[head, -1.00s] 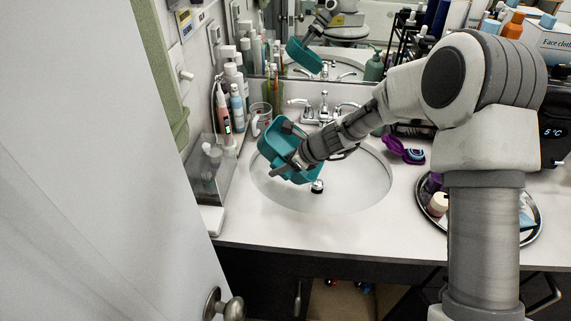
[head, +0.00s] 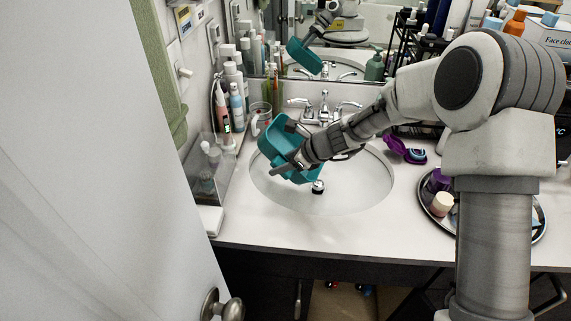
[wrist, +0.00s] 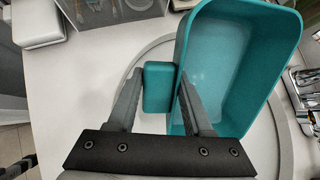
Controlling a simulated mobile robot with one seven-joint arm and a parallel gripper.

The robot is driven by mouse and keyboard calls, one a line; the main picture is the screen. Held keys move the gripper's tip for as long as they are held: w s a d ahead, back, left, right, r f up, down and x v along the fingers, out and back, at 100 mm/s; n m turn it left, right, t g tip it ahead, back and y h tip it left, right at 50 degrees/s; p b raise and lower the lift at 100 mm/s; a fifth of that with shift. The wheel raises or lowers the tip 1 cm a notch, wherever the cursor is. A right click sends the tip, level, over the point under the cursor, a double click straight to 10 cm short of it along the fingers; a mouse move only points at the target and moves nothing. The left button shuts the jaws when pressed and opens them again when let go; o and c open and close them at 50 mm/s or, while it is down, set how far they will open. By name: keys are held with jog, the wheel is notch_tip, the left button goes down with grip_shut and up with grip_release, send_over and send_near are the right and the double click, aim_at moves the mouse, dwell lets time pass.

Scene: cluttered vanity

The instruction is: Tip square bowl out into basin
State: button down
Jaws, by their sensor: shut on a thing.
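The teal square bowl (head: 271,143) is in the air over the left side of the white oval basin (head: 350,190), steeply tilted in the head view. My gripper (wrist: 159,82) is shut on a teal tab at the side of the bowl, one finger outside the tab and one inside the bowl's wall. In the wrist view the bowl (wrist: 232,62) shows its smooth inside, with no solid thing in the part I see. My gripper's fingers partly cover the bowl in the head view.
The faucet (head: 323,108) stands behind the basin. A clear cup (head: 261,115) and several bottles stand at its left. A purple open case (head: 404,150) and a round tray (head: 437,222) with small jars lie at the right. A white door (head: 110,180) fills the left foreground.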

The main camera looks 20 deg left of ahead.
jog(key=shift+d+y+b, duration=0.2)
jog(key=shift+y+b, duration=0.1)
jog(key=shift+b, duration=0.9)
jog(key=shift+r, duration=0.15)
jog(key=shift+d+y+b, duration=0.2)
jog(key=shift+y+b, duration=0.1)
jog(key=shift+b, duration=0.75)
jog(key=shift+d+b, duration=0.1)
jog(key=shift+b, duration=0.5)
jog(key=shift+d+r+y+b, duration=0.1)
jog(key=shift+y+b, duration=0.3)
jog(key=shift+b, duration=0.1)
jog(key=shift+d+b, duration=0.2)
jog(key=shift+b, duration=0.75)
jog(key=shift+y, duration=0.3)
jog(key=shift+d+b, duration=0.2)
jog(key=shift+b, duration=0.6)
